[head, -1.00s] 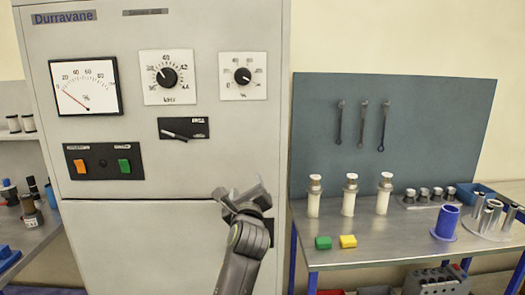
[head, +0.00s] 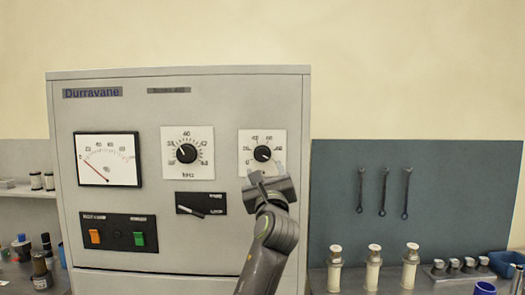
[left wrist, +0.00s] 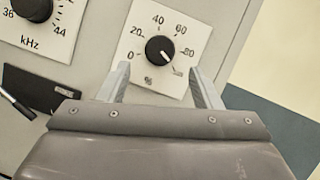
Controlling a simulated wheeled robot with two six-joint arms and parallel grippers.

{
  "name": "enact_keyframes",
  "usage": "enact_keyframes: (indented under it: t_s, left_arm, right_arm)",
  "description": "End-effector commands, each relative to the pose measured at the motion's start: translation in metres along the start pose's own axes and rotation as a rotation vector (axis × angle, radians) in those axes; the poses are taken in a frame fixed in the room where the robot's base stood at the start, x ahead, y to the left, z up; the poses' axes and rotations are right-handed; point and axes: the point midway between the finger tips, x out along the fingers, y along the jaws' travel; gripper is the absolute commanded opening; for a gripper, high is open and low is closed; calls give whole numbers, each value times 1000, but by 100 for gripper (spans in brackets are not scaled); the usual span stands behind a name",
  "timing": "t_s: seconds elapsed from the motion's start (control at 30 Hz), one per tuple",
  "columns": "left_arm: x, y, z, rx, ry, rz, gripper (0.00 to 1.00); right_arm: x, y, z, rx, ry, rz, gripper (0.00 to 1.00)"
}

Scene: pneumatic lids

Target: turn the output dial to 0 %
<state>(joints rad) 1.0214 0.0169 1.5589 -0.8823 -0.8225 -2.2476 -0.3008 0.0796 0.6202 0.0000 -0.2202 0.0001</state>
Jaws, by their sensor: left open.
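The output dial (head: 262,153) is a black round knob on a white square plate marked in %, on the cabinet's right side. In the left wrist view the same knob (left wrist: 160,49) has its white pointer mark toward the lower right, past 80; the end of the scale there is hard to read. My left gripper (head: 268,180) is just below the dial in the head view. In the left wrist view its open fingers (left wrist: 165,78) stand apart below the knob, one to each side, with nothing between them. My right gripper is out of view.
The kHz dial (head: 186,153) is left of the output dial. Below it is a dark switch panel with a lever (head: 201,204). A needle meter (head: 107,160) and orange and green buttons (head: 138,239) are further left. A blue-grey tool board (head: 450,190) stands at the right.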

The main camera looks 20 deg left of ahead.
Motion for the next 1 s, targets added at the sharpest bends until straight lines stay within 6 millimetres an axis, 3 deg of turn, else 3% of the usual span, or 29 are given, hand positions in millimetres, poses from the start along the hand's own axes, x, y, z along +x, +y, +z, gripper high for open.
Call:
enact_keyframes:
  t_s: [0.2, 0.43, 0.63, 0.97, 1.0]
  left_arm:
    - [38, -1, 3, 3, 0, 1, 59]
    - [66, -1, 2, 2, 0, 1, 59]
    - [77, 0, 0, -1, 1, 0, 59]
    - [78, 0, -1, -1, 1, 0, 59]
    - [78, 0, -1, -1, 1, 0, 55]
  right_arm:
    - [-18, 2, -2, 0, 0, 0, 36]
    - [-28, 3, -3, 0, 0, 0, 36]
    - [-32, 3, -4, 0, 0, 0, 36]
    - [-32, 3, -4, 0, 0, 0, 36]
    - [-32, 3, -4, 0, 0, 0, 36]
